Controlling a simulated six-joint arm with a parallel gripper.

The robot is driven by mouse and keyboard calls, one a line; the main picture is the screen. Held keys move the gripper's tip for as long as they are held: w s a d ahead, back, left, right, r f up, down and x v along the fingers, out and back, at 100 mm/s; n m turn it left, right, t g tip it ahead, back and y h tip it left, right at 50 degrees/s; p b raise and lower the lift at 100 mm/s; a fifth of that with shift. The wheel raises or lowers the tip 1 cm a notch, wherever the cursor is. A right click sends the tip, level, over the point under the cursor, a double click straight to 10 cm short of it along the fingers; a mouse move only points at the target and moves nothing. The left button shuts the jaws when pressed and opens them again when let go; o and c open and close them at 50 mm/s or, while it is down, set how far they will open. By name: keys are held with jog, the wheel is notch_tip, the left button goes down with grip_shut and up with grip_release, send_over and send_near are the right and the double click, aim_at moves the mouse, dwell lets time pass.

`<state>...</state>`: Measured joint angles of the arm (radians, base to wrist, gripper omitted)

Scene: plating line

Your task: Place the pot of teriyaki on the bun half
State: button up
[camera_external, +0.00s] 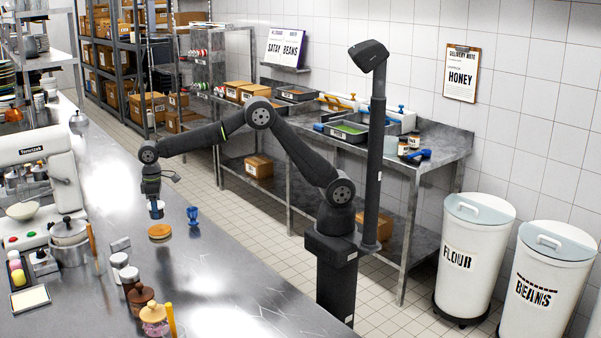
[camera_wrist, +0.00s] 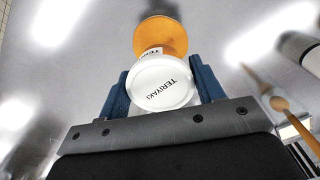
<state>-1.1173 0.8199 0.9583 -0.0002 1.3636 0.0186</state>
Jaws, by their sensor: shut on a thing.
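The pot of teriyaki (camera_wrist: 160,84) has a white lid with the word TERIYAKI, seen from above in the wrist view. My gripper (camera_wrist: 162,92) is shut on it, with a blue finger on each side. In the external view my gripper (camera_external: 155,205) holds the pot above the steel counter. The bun half (camera_external: 160,231) is a flat orange-brown disc lying on the counter, just below the gripper in the picture. In the wrist view the bun half (camera_wrist: 160,36) shows beyond the pot, whose edge partly covers it. The pot appears apart from the bun.
A blue object (camera_external: 193,215) stands on the counter right of the bun. The counter (camera_external: 225,275) in front of the bun is largely clear.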

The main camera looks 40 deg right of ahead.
jog(key=shift+f, duration=1.95)
jog(key=shift+f, duration=0.15)
jog(key=o, duration=1)
notch_tip(320, 180, up, 12)
jog(key=shift+r, duration=0.15)
notch_tip(320, 180, down, 12)
jog(key=shift+r, duration=1.6)
